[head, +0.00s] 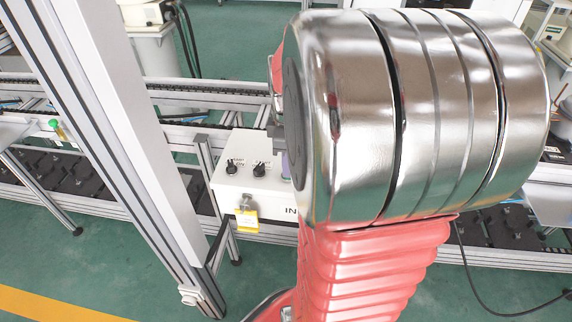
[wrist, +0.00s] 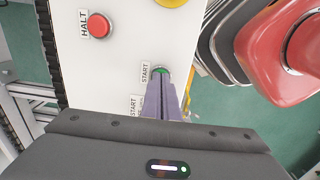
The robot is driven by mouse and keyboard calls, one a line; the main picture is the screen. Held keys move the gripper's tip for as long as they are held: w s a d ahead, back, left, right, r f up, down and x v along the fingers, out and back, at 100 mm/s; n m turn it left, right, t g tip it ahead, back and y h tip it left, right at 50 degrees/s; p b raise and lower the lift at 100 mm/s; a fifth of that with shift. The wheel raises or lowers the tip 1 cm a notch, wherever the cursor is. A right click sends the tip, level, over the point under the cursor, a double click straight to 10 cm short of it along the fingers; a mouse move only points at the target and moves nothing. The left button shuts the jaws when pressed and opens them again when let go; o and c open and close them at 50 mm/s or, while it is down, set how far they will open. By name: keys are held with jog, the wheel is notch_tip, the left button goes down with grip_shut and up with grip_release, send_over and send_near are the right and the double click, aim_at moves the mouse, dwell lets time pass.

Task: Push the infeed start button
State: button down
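The white control box (head: 228,188) stands beside the conveyor in the head view, with part of the lettering "IN" visible and the rest hidden by my arm. In the wrist view its white panel (wrist: 125,65) carries a green button (wrist: 162,71) beside a START label. My gripper (wrist: 163,84) has its purple fingers together, with the tips over the lower part of this green button. I cannot tell whether they touch it. A second START label (wrist: 135,105) lies lower, and its button is hidden by my gripper.
A red button (wrist: 98,26) beside a HALT label and part of a yellow round part (wrist: 172,2) are on the same panel. Two black knobs (head: 232,166) and a yellow tag (head: 246,221) are on the box. An aluminium post (head: 130,130) stands left of it.

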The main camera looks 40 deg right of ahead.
jog(key=shift+s+a+f, duration=0.15)
jog(key=shift+s+f, duration=0.1)
jog(key=shift+f, duration=0.55)
jog(key=shift+w+r, duration=0.15)
jog(key=shift+r, duration=0.35)
notch_tip(320, 180, up, 14)
jog(key=shift+w+d+r, duration=0.15)
jog(key=shift+d+r, duration=0.05)
dwell(0.4)
